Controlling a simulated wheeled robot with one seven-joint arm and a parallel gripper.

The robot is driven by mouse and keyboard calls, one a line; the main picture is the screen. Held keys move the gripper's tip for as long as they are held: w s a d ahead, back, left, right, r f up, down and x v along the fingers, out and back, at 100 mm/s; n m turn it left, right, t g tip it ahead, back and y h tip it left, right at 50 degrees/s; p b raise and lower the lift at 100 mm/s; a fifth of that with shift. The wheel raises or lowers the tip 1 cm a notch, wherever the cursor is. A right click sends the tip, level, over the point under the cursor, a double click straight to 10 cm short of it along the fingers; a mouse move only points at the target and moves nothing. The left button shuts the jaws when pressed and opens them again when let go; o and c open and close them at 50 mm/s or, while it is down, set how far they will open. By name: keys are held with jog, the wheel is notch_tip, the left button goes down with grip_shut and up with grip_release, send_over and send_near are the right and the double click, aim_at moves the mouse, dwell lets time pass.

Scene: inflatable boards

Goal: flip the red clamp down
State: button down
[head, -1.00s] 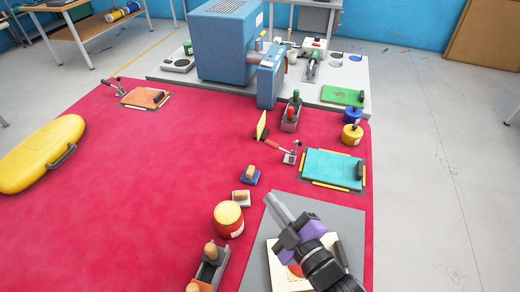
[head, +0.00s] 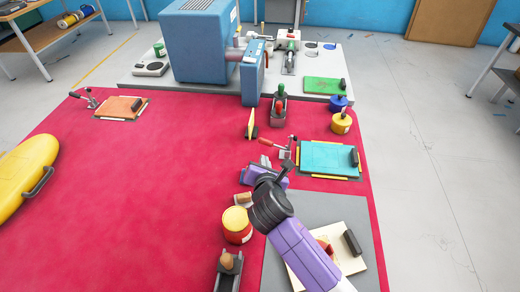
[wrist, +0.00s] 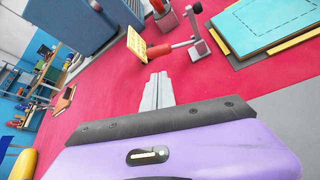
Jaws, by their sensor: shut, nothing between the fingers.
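The red clamp (head: 274,145) is a metal toggle clamp with a red handle, at the left edge of the turquoise board (head: 328,158). Its handle points left from the metal post, low over the red mat. In the wrist view the red handle (wrist: 159,51) lies just beyond my fingertips, and the post (wrist: 198,36) stands to its right. My gripper (head: 265,160) is shut and empty, on the near side of the handle, with a small visible gap in the wrist view. My wrist hides part of the mat and the small blocks below it.
A grey-and-red tool (head: 279,107) stands farther back. A red-and-yellow can (head: 237,226) is nearer, left of my arm. A blue machine (head: 213,50) stands at the back. The red mat (head: 150,190) is open to the left.

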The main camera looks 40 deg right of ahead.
dwell(0.4)
jog(key=x, duration=1)
jog(key=shift+f, duration=0.1)
dwell(0.3)
